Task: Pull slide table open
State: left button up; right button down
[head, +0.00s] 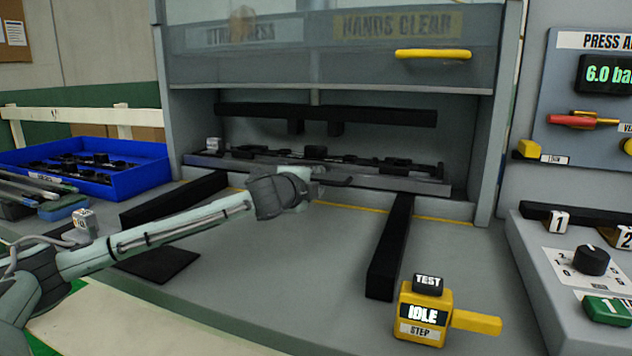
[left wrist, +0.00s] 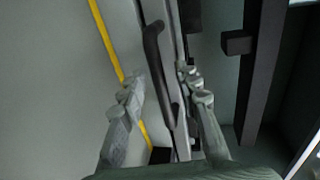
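The slide table (head: 412,184) is a grey plate inside the press opening, carrying a black clip fixture. Its black bar handle (left wrist: 156,70) runs along the front edge; part of it also shows in the head view (head: 338,182). My left gripper (head: 312,178) is at the front edge of the table, by the handle. In the left wrist view, its two fingers (left wrist: 162,98) are apart, with the handle lying between them in the picture. A gap shows on the left finger's side; whether either finger touches is unclear. My right gripper is not in view.
Two black rails (head: 391,245) run forward over the grey bench. The press guard with its yellow handle (head: 433,54) is raised above the opening. A yellow IDLE box (head: 422,316) stands front right. A blue bin (head: 130,175) is at left. The bench between the rails is clear.

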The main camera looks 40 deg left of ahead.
pick_arm(q)
grip_shut()
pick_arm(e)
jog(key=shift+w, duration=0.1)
pick_arm(q)
jog(key=shift+s, duration=0.1)
